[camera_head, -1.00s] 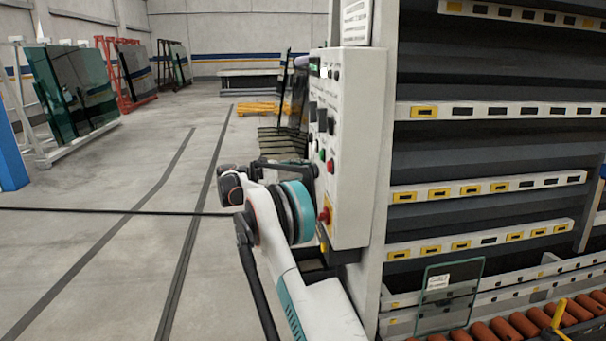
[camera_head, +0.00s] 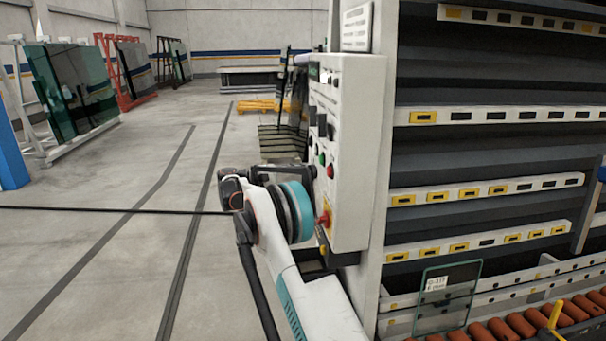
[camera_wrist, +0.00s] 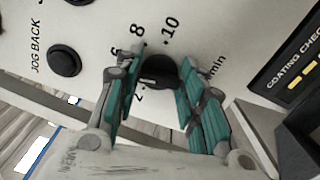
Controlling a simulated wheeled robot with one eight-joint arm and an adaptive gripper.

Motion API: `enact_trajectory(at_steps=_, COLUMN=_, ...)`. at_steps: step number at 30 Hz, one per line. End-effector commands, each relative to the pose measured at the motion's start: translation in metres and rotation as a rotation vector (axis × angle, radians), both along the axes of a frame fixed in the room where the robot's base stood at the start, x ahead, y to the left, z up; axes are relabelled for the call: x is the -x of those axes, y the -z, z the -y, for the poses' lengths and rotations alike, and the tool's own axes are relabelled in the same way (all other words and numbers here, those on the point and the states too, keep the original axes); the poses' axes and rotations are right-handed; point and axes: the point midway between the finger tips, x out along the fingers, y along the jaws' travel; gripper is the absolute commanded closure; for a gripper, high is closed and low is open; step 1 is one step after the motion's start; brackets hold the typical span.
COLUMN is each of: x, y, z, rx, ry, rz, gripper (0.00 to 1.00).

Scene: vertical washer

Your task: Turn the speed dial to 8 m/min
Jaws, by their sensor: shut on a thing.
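The speed dial (camera_wrist: 157,72) is a round black knob on the pale control panel (camera_wrist: 205,24) in the wrist view. The numbers 2, 6, 8 and 10 show around it, with "min" to its right. My gripper (camera_wrist: 162,58) has one teal-padded finger on each side of the knob and is shut on it. The fingers cover part of the scale, and I cannot clearly read where the dial points. In the head view, the control box (camera_head: 352,150) stands upright with my wrist at its left face; the dial is hidden there.
A black JOG BACK button (camera_wrist: 64,61) is left of the dial, and a coating check panel (camera_wrist: 295,75) is at right. In the head view, a red knob (camera_head: 323,219) sits low on the box, close to my wrist. Open floor (camera_head: 110,260) lies to the left.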

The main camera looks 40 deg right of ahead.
Motion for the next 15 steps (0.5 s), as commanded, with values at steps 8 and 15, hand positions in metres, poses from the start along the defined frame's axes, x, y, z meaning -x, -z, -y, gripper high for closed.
enact_trajectory(at_steps=8, x=0.0003, y=0.0009, z=-0.0003, rx=0.137, ry=0.000, rz=0.225, gripper=0.88)
enact_trajectory(at_steps=15, x=0.0001, y=0.0024, z=-0.0003, rx=0.254, ry=0.001, rz=0.416, gripper=0.88)
